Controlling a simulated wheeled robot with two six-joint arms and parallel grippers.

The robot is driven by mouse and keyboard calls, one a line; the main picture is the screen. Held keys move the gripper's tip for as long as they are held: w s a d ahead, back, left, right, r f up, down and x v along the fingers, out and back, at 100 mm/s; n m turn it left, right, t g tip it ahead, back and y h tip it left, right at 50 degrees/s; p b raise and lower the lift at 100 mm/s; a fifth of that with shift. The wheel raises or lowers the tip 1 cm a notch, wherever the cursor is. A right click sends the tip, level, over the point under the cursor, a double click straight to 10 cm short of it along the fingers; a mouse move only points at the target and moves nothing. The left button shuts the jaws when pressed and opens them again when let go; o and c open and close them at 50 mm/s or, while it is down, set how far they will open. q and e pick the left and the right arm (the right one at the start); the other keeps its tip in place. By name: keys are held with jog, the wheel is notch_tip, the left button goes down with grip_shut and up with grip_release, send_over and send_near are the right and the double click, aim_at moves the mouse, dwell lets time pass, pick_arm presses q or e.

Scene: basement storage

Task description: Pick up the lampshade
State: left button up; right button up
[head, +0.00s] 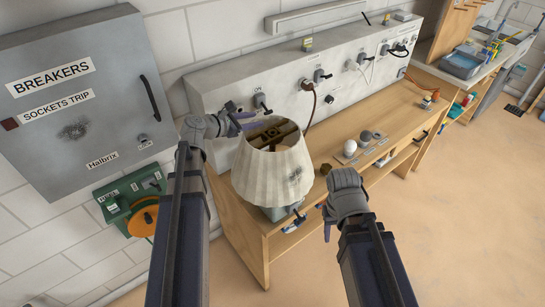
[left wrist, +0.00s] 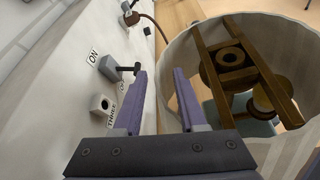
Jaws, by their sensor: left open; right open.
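The pleated cream lampshade (head: 268,178) stands upright at the near left end of the wooden bench, with a dark smudge on its right side. Its open top shows a brown frame with a central ring. In the left wrist view the lampshade (left wrist: 296,45) fills the right side. My left gripper (head: 240,112) is open and empty at the shade's upper left, between it and the wall panel. Its fingers (left wrist: 160,82) appear beside the shade's rim, not around it. My right gripper (head: 328,217) is open and empty to the right of the shade, past the bench's front edge.
The grey switch panel (head: 235,82) with knobs and cables runs close behind the shade. The bench (head: 345,128) holds a white bulb (head: 350,148) and a grey one (head: 365,138). A breaker cabinet (head: 75,150) and green reel box (head: 118,196) are at left. The floor at right is clear.

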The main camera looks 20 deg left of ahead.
pick_arm(q)
jog(key=shift+x, duration=0.8)
jog(key=shift+s, duration=0.1)
grip_shut()
dwell(0.7)
